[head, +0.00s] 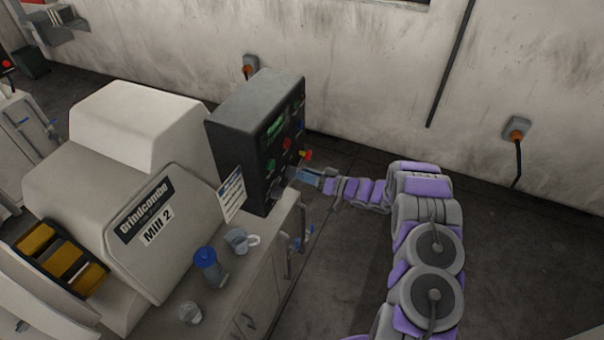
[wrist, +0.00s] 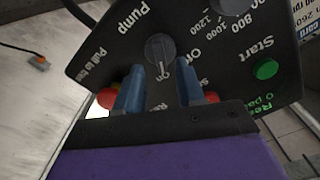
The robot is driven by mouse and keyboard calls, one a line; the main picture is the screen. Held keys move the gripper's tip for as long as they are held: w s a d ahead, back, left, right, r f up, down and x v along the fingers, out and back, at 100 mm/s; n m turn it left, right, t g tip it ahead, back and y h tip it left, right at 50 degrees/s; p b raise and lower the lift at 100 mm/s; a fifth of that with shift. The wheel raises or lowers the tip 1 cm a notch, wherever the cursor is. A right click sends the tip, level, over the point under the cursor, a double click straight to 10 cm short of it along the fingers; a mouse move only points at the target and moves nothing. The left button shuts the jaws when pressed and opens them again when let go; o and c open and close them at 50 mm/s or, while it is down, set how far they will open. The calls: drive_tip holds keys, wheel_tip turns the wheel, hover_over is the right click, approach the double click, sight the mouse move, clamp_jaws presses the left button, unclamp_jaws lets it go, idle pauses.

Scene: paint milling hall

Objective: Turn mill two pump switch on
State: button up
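The mill two machine (head: 140,190) carries a "Mill 2" label. Its dark control box (head: 232,125) stands at the right end of the counter. In the wrist view the grey round pump switch (wrist: 158,47) sits on the dark panel, with "Pump" and "On" printed near it, seen upside down. Its white pointer mark is toward the picture bottom. My gripper (wrist: 160,72) is open, its blue fingers spread on either side of the switch's lower end. I cannot tell whether they touch it. In the head view my gripper (head: 306,178) is close to the panel's lower part.
In the wrist view a green Start button (wrist: 266,69) is at right, a grey dial (wrist: 236,5) at top and a red knob (wrist: 106,98) beside the left finger. A blue-lidded bottle (head: 209,268) and a mug (head: 240,242) stand on the counter. Floor right of the counter is clear.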

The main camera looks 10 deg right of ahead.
drive_tip(key=v, duration=1.5)
drive_tip(key=shift+d+b, duration=0.3)
drive_tip(key=shift+d, duration=0.05)
